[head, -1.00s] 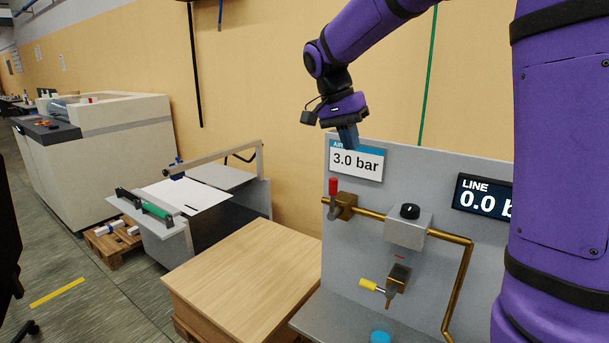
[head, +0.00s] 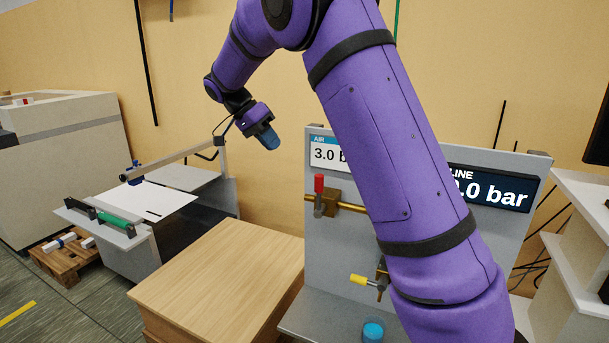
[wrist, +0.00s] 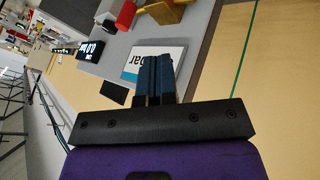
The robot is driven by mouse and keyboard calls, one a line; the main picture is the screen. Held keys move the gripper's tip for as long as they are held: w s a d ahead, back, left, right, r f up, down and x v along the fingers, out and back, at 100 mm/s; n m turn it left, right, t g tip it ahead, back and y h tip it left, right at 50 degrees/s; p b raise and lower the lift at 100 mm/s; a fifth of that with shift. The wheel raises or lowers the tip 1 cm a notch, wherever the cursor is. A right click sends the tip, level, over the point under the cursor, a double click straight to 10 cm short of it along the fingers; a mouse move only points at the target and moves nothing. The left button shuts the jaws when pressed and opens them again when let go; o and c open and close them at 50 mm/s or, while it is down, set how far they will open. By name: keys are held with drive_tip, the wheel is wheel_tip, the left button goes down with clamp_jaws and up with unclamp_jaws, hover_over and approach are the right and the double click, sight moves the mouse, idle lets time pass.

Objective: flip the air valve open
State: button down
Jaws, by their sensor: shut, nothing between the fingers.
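The air panel (head: 345,245) is a grey upright board. On its brass pipe at the left is a valve with a red handle (head: 319,184), which stands upright, across the pipe. A second valve with a yellow handle (head: 359,280) sits lower, its handle pointing left. The AIR sign (head: 323,154) reads 3.0 bar, partly hidden by my arm. The LINE display (head: 492,190) is partly covered too. My gripper (head: 268,139) is shut and empty, up and left of the panel, apart from both valves. In the wrist view its fingers (wrist: 160,75) lie together before the AIR sign (wrist: 155,65).
A wooden-topped stand (head: 220,275) is left of the panel. A paper-cutting table (head: 150,205) is farther left. A blue round cap (head: 373,331) sits on the panel's base shelf. White shelves (head: 570,245) stand at the right.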

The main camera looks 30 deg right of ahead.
drive_tip(key=s+d+f, duration=0.6)
drive_tip(key=s+f, duration=0.1)
drive_tip(key=f, duration=0.1)
drive_tip(key=shift+d, duration=0.2)
idle(0.3)
drive_tip(key=shift+s, duration=0.15)
